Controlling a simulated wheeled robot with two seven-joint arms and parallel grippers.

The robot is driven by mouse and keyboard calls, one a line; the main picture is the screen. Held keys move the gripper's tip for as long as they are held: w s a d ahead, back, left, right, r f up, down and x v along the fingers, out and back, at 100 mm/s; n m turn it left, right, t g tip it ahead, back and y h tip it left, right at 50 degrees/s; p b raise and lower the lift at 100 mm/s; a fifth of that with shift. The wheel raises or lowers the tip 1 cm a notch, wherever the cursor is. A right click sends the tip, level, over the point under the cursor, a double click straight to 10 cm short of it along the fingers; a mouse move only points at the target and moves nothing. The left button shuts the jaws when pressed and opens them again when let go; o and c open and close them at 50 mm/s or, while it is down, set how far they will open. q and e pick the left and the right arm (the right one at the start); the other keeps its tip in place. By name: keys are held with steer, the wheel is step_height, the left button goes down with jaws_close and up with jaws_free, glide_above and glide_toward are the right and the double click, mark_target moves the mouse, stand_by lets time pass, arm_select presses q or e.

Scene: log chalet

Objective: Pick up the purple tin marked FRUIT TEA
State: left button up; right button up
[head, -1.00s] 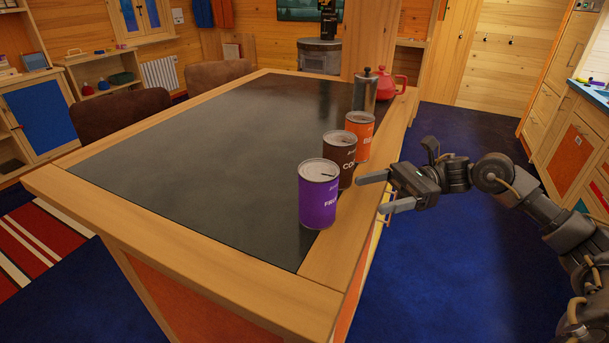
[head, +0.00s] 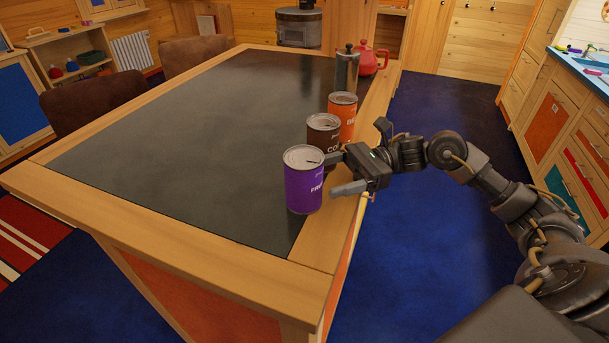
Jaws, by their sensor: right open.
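The purple tin (head: 303,187) with a grey lid stands upright near the right edge of the table; part of its white lettering shows, starting "FR". My right gripper (head: 336,176) is open just right of the purple tin. One finger reaches close to the tin near the brown tin; the other is lower, nearer the front. I cannot tell whether a finger touches the tin. The tin does not appear held. My left gripper is not in view.
A brown tin (head: 322,134) stands close behind the purple tin, then an orange tin (head: 344,112), a metal press pot (head: 347,69) and a red teapot (head: 371,60). The dark table top (head: 180,145) left of the tins is clear.

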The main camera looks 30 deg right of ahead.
mark_target(311, 178)
steer(key=a+p, duration=0.1)
steer(key=a, duration=0.1)
steer(key=a+r+p, duration=0.1)
steer(key=shift+w+a+p, duration=0.15)
steer(key=shift+a+p, duration=0.25)
steer(key=shift+a+f, duration=0.1)
steer(key=shift+a, duration=0.35)
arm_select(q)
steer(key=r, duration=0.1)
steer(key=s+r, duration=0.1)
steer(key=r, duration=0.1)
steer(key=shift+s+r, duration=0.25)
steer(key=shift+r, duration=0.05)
arm_select(e)
steer(key=shift+f, duration=0.1)
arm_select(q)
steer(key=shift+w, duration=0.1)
arm_select(e)
steer(key=c, duration=0.8)
